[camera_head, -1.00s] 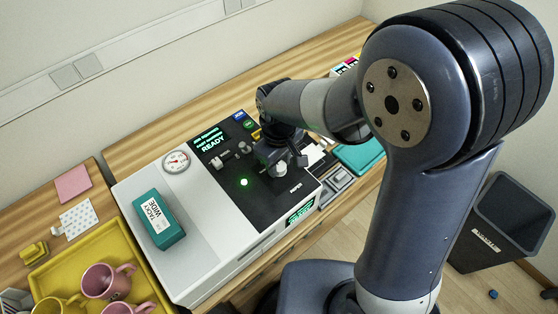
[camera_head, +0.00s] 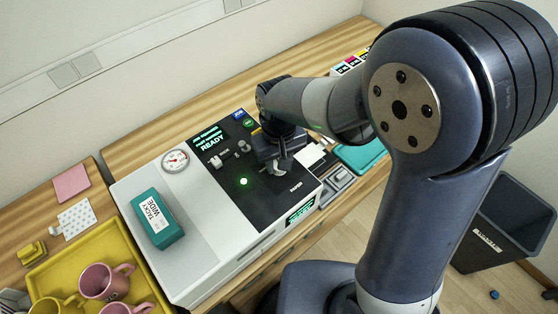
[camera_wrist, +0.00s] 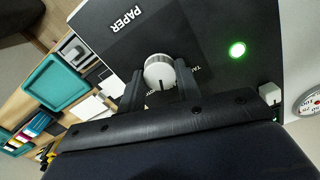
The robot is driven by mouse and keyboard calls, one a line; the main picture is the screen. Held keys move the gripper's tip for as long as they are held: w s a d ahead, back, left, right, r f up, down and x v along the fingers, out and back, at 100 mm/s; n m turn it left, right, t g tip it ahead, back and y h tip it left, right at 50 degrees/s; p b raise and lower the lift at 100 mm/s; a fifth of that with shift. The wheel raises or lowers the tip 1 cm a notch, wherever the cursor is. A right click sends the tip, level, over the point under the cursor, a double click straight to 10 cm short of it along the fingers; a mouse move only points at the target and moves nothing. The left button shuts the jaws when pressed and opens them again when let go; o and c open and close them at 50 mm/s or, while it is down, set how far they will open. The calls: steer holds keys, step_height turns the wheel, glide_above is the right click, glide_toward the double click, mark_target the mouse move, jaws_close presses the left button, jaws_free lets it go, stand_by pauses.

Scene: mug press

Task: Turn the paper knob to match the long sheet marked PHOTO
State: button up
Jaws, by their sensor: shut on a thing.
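The paper knob (camera_wrist: 158,68) is a round pale dial on the black panel of the press, below the printed word PAPER in the wrist view. My gripper (camera_wrist: 160,86) is shut on the knob, one dark finger on each side. A dark mark shows on the knob's near edge, between the fingers. Small labels around the knob are mostly covered by the fingers and cannot be read. In the head view my gripper (camera_head: 279,163) is down at the panel and partly hides the knob. I cannot make out a sheet marked PHOTO.
The white press (camera_head: 190,250) has a lit green lamp (camera_head: 243,181), a READY display (camera_head: 211,143) and a gauge (camera_head: 175,161). A teal box (camera_head: 157,220) lies on it. A yellow tray (camera_head: 75,247) holds mugs at left. A teal tray (camera_head: 358,157) is beyond my gripper.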

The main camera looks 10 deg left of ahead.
steer(key=m, duration=0.5)
steer(key=shift+m+b, duration=0.3)
steer(key=shift+b, duration=0.05)
stand_by(0.3)
steer(key=o, duration=1)
step_height(320, 180, up, 11)
steer(key=shift+f+b, duration=0.1)
steer(key=shift+b, duration=0.2)
step_height(320, 180, down, 11)
steer(key=shift+r+p, duration=0.1)
steer(key=shift+p, duration=0.25)
